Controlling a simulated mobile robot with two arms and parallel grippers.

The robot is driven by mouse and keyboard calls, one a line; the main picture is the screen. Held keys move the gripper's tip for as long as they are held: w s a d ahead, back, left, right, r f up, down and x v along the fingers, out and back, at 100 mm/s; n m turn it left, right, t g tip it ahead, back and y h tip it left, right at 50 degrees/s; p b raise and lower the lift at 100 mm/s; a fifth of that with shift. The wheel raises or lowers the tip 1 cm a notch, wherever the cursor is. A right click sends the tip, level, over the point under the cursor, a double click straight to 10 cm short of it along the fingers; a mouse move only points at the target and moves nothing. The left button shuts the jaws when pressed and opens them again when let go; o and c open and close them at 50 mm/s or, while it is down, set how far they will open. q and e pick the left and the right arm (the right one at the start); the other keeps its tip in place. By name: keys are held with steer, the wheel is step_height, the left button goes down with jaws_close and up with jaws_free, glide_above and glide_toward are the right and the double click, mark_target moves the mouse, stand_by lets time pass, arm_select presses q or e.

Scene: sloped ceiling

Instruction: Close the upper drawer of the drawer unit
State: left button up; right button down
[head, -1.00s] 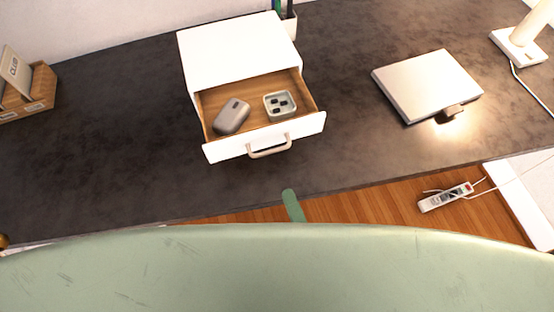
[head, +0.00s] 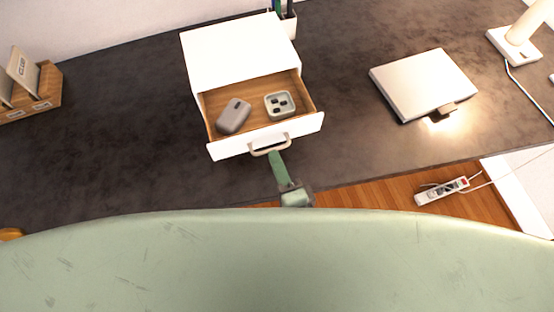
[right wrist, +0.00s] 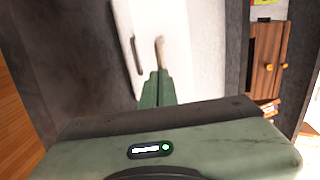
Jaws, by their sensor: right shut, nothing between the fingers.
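The white drawer unit (head: 236,52) stands on the dark desk. Its upper drawer (head: 218,149) is pulled open toward me, with a beige bar handle (head: 270,146) on its front. Inside lie a grey mouse-shaped item (head: 233,116) and a small pale tray (head: 280,104) with dark pieces. My right gripper (head: 274,156) is shut and empty, its tips close to the handle; I cannot tell whether they touch. In the right wrist view the shut green fingers (right wrist: 157,78) point at the white drawer front and the handle (right wrist: 160,50). My left gripper is not in view.
A closed laptop (head: 423,84) and a lamp base (head: 514,46) are on the right of the desk (head: 110,140). A wooden letter holder (head: 40,92) is at the left, a pen cup (head: 288,24) behind the unit. A power strip (head: 441,191) lies beyond the desk's front edge.

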mark_target(268, 136)
steer(key=w+p, duration=0.1)
steer(key=w, duration=0.1)
steer(key=w+a+p, duration=0.1)
steer(key=w+r+p, duration=0.1)
steer(key=w, duration=0.1)
steer(key=shift+w+a, duration=0.35)
steer(key=shift+a, duration=0.05)
steer(key=p+x, duration=0.1)
steer(key=x, duration=0.7)
steer(key=shift+w+p, duration=0.35)
steer(key=shift+p, duration=0.05)
steer(key=shift+r, duration=0.2)
